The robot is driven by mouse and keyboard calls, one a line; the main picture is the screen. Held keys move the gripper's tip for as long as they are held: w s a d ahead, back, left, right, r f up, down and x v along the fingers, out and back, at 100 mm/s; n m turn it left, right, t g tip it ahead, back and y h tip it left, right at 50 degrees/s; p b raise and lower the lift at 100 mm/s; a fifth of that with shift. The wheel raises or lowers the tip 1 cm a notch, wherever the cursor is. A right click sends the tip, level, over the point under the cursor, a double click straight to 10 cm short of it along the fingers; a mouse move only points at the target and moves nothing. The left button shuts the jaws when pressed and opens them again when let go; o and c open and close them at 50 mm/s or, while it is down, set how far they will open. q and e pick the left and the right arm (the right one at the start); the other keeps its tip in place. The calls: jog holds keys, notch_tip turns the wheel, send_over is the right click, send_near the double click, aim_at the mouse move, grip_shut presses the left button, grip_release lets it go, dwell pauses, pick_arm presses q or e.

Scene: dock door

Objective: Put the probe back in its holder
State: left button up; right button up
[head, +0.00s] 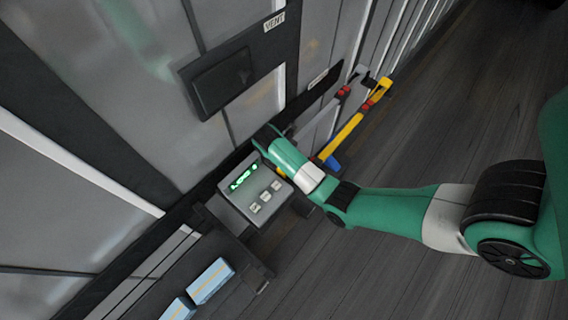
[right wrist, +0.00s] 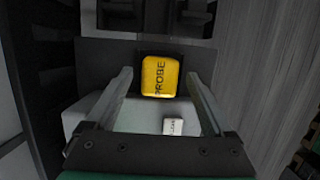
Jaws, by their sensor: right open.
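The yellow probe (right wrist: 160,77), lettered PROBE, shows in the right wrist view between the two fingers of my right gripper (right wrist: 158,80). The fingers are apart, with a gap on each side of the probe. A dark recess or block surrounds the probe's far end; I cannot tell whether this is the holder. In the head view my right gripper (head: 268,138) is beside the grey meter box (head: 235,212), which has a green lit display and several buttons. A small yellow patch shows beside the box, mostly hidden by my arm. My left gripper is not in view.
A dark panel (head: 215,80) is on the wall above the box, near a VENT label (head: 274,21). Light blue packs (head: 210,281) lie on a dark shelf below left. A yellow bar tool (head: 345,133) leans at the wall. The dark floor (head: 440,120) at right is clear.

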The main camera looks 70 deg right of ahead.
aim_at(279, 176)
jog(key=p+v, duration=0.1)
jog(key=v, duration=0.4)
jog(key=shift+w+r, duration=0.1)
jog(key=shift+r, duration=0.15)
jog(key=p+v, duration=0.6)
jog(key=shift+r, duration=0.3)
jog(key=shift+a, duration=0.1)
